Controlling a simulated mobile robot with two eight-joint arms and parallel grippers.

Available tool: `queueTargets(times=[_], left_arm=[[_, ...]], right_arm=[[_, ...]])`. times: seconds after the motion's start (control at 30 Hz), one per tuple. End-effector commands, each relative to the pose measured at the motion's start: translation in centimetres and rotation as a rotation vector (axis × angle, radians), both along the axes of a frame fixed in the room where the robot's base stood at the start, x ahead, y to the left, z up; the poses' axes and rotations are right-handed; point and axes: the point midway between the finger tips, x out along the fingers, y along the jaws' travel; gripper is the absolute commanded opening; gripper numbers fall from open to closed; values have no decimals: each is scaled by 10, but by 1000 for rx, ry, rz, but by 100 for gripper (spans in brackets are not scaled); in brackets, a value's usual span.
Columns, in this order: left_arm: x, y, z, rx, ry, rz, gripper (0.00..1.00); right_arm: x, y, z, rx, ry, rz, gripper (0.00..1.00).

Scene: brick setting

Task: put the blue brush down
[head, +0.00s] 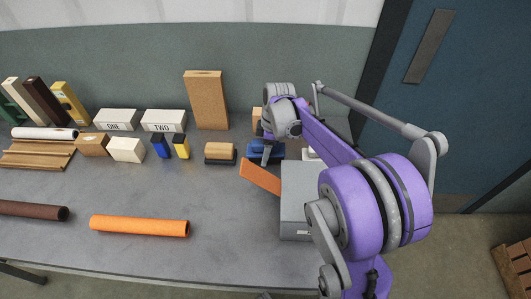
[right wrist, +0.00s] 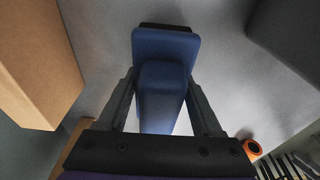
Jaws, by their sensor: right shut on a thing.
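The blue brush (head: 279,151) is at the back of the grey table in the head view, partly hidden by my right gripper (head: 266,156). In the right wrist view, the blue brush (right wrist: 165,42) has a raised blue handle and a dark edge at its far end. My right gripper (right wrist: 160,88) is shut on that handle, one finger on each side. The brush is at or close to the table top; I cannot tell whether it touches. My left gripper is not in view.
A wood-topped brush (head: 220,153) lies left of the blue one. A tall tan box (head: 206,98) stands behind. A grey box (head: 298,205) and a slanted orange strip (head: 261,177) are in front. An orange roll (head: 140,226) lies front left, with bare table around it.

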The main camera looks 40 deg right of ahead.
Motion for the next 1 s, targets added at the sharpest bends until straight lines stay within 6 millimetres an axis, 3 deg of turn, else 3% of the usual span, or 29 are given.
queueTargets(times=[0.57,0.6,0.73,1.0], left_arm=[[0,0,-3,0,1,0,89],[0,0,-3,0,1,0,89],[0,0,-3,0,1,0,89],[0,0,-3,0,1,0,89]], right_arm=[[0,0,-15,0,0,0,0],[0,0,-14,0,0,0,72],[0,0,-14,0,0,0,96],[0,0,-13,0,0,0,97]])
